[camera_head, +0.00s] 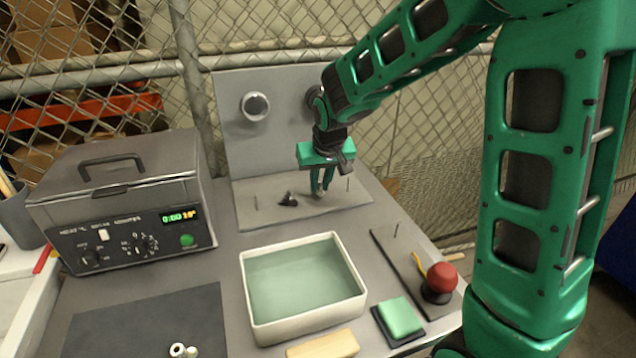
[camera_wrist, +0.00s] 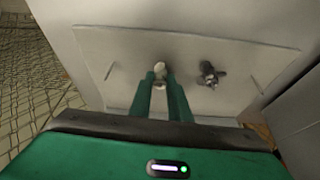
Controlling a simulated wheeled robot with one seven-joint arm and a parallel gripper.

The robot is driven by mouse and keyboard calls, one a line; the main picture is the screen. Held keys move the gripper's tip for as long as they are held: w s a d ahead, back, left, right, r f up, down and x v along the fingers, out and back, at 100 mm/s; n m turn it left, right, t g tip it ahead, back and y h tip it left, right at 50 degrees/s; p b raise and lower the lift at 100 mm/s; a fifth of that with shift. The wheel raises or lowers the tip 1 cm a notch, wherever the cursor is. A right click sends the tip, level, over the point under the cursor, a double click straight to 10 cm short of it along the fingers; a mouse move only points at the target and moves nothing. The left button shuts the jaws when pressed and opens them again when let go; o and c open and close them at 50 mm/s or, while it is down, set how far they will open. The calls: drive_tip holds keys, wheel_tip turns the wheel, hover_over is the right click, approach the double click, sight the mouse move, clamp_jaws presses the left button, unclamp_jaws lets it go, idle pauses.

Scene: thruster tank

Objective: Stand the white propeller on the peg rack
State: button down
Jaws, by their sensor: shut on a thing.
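The peg rack (camera_head: 240,218) is a flat pale plate with thin upright pegs, lying before a grey back panel; it also shows in the wrist view (camera_wrist: 125,95). A dark propeller (camera_head: 289,199) sits on it left of my gripper, and appears right of the fingers in the wrist view (camera_wrist: 210,74). My gripper (camera_head: 320,191) points down over the rack, shut on the small white propeller (camera_wrist: 160,68) at its fingertips. The fingers mostly hide that propeller in the head view. I cannot tell whether a peg passes through it. Bare pegs stand on either side.
A white-rimmed basin of greenish liquid (camera_head: 357,294) stands in front of the rack. A grey heater box (camera_head: 120,195) is at left.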

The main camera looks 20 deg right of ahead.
drive_tip(key=shift+f, duration=0.55)
idle(0.4)
drive_tip(key=c, duration=1.6)
unclamp_jaws()
drive_tip(key=shift+r, duration=0.15)
drive_tip(key=shift+r, duration=3.9)
